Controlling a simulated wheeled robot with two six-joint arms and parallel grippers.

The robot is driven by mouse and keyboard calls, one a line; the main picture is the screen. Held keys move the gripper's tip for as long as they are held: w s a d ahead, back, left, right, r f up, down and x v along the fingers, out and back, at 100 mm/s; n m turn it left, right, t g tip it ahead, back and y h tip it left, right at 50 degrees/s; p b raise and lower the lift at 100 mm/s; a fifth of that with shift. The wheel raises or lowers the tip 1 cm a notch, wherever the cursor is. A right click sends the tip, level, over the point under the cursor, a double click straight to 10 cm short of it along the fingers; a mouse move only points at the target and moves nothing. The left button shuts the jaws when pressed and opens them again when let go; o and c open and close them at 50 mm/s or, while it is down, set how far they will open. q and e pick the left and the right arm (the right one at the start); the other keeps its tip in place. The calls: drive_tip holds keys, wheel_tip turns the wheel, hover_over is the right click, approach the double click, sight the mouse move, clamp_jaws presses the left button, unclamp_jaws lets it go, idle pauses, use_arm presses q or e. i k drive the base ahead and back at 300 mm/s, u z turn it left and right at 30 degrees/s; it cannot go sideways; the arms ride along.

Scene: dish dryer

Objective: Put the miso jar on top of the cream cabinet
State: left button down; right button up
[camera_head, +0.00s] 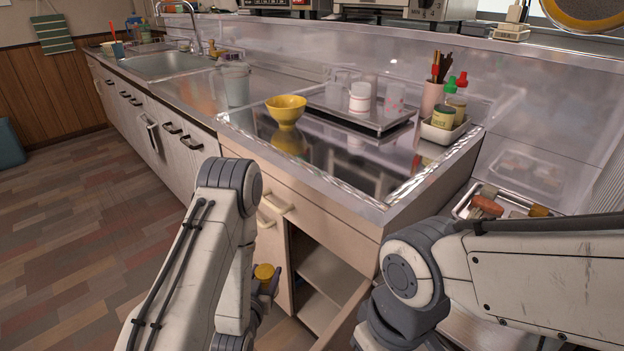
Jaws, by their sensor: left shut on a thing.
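The cream cabinet (330,214) stands in the middle, with a shiny dark reflective top and a bright metal rim. Its lower compartment is open and shows empty-looking shelves. My left gripper (266,286) is low in front of the cabinet, partly hidden by my left arm. It is shut on a small jar with a yellow-orange lid (264,271), which looks like the miso jar; its body is mostly hidden and no label shows. The jar is well below the cabinet top. My right arm comes in from the right; its gripper is out of the picture.
On the cabinet top are a yellow bowl (286,110), a tray (357,117) with cups and a white bottle, and a white caddy (442,131) with condiments. The front and middle of the top are clear. A utensil tray (500,203) lies right of the cabinet.

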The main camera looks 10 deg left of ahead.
sight(346, 157)
drive_tip(key=u, duration=0.8)
drive_tip(key=k, duration=1)
drive_tip(key=z, duration=0.55)
drive_tip(key=i, duration=0.5)
